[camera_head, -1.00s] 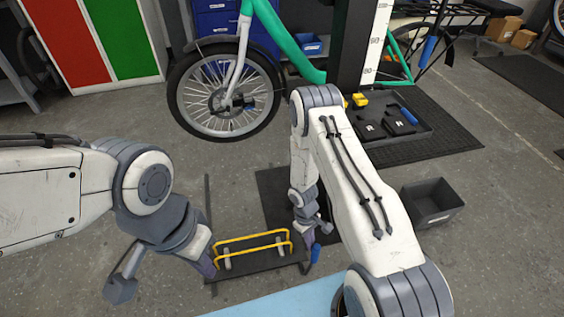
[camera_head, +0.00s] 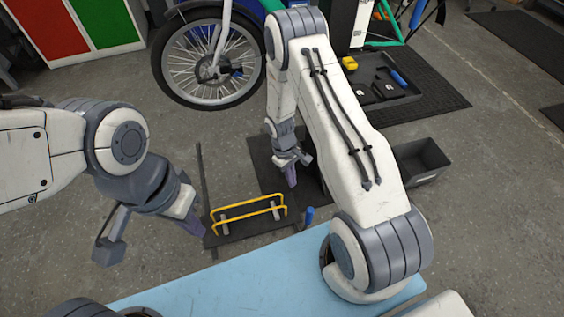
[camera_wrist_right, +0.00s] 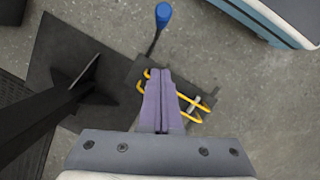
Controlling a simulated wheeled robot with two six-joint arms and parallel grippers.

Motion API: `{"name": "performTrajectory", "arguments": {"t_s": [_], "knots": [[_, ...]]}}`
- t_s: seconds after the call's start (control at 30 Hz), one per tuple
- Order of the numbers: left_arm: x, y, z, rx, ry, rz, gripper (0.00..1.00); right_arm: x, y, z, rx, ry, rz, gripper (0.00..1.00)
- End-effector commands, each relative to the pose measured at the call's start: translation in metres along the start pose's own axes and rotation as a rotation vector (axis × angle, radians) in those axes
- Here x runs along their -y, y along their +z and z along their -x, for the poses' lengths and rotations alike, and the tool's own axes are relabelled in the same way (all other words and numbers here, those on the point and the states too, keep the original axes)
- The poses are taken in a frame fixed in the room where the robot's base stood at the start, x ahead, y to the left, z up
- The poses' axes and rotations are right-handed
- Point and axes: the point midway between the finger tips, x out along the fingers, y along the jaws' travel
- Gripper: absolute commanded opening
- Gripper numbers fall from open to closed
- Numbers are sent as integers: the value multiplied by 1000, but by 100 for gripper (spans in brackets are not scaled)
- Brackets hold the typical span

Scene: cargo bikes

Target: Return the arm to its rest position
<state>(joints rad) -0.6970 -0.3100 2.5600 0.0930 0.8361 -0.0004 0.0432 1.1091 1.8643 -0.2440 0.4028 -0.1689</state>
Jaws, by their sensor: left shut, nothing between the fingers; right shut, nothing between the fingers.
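My right arm reaches out over the floor from the blue-topped base at the lower right of the head view. Its gripper (camera_head: 291,175) points down above a dark mat. In the right wrist view the purple fingers (camera_wrist_right: 161,103) of this gripper are shut together with nothing between them. My left arm comes in from the left, and its gripper (camera_head: 192,218) is shut and empty just left of the yellow-railed stand.
The stand with yellow rails (camera_head: 247,212) is on the floor, with a blue-handled tool (camera_head: 309,216) beside it. A dark bin (camera_head: 422,160) stands right of my right arm. A bike wheel (camera_head: 209,62) and a tool tray (camera_head: 385,88) are behind.

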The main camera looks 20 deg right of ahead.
Motion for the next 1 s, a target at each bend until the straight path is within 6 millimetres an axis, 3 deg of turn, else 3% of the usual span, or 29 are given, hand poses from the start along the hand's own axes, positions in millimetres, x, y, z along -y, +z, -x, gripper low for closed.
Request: {"name": "performTrajectory", "arguments": {"t_s": [0.27, 0.37, 0.53, 0.67, 0.8, 1.0], "knots": [[0, 0, 0, 0, 0, 0, 0, 0, 0, 4, -1, 1, -1, 0], [0, 0, 0, 0, 0, 0, 0, 8, -3, 25, -15, 12, 8, 0], [0, 0, 0, 0, 0, 0, 0, 48, -5, 104, -67, 43, 43, 0], [0, 0, 0, 0, 0, 0, 0, 94, 13, 167, -113, 54, 78, 0], [0, 0, 0, 0, 0, 0, 0, 142, 47, 222, -165, 50, 120, 0], [0, 0, 0, 0, 0, 0, 0, 195, 112, 268, -226, 22, 187, 0]]}}
